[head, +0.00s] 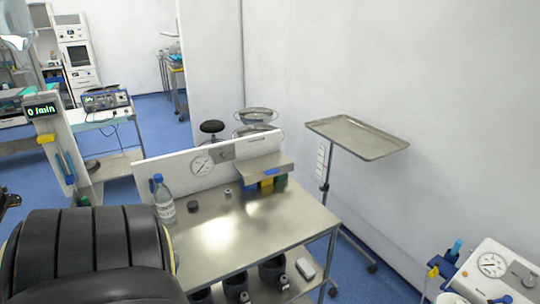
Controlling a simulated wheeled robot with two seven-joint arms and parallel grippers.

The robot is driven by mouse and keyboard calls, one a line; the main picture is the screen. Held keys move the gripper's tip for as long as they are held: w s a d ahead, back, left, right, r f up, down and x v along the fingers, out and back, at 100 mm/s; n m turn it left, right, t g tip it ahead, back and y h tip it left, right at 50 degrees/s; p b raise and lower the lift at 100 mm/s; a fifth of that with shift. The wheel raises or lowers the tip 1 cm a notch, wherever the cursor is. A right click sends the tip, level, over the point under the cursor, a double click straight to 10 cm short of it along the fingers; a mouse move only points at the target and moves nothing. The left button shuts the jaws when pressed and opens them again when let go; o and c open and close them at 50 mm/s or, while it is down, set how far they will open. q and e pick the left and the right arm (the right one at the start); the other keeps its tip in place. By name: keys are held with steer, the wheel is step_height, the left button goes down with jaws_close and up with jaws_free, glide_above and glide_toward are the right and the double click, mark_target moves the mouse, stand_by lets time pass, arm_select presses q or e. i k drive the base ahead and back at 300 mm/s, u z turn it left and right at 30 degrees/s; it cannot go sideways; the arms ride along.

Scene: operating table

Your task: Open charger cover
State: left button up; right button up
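A metal unit with a flat grey top plate (252,167) stands at the back right of the steel table (215,235). Its top plate looks level and lowered, with a small blue mark on it. Blue, yellow and green blocks (267,183) show under its right part. It may be the charger with its cover, but no label is readable. Neither of my grippers is in view.
A water bottle (163,199), a dark round cap (194,206) and a small metal piece (228,191) stand on the table. A gauge panel (180,168) rises behind. A tray stand (358,136) is right. A large black ribbed object (90,240) fills the lower left.

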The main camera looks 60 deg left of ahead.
mark_target(262, 168)
steer(key=u, duration=1.9)
